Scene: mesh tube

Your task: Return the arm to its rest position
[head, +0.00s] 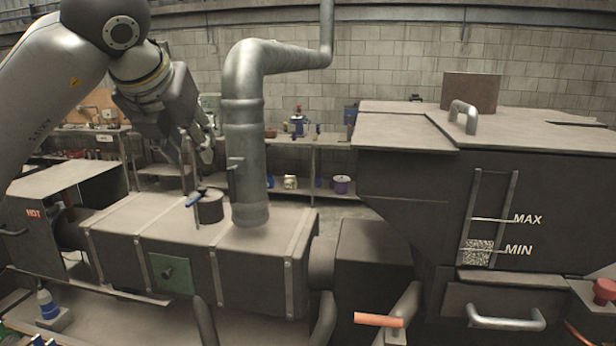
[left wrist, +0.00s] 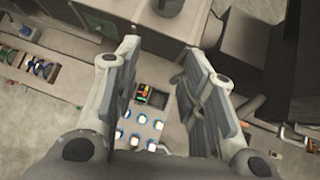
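My left arm comes in from the upper left in the head view. Its gripper (head: 198,158) hangs in the air above the long grey metal box, left of the thick vertical pipe. In the left wrist view the gripper (left wrist: 164,52) has its two fingers well apart, with nothing between them. My right gripper is not in view.
The thick pipe (head: 246,150) rises from the metal box (head: 130,222), close to my left gripper. A large hopper (head: 410,185) with MAX and MIN marks stands at the right. Shelves (head: 305,190) line the back wall. A panel with lit buttons (left wrist: 140,130) lies below in the left wrist view.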

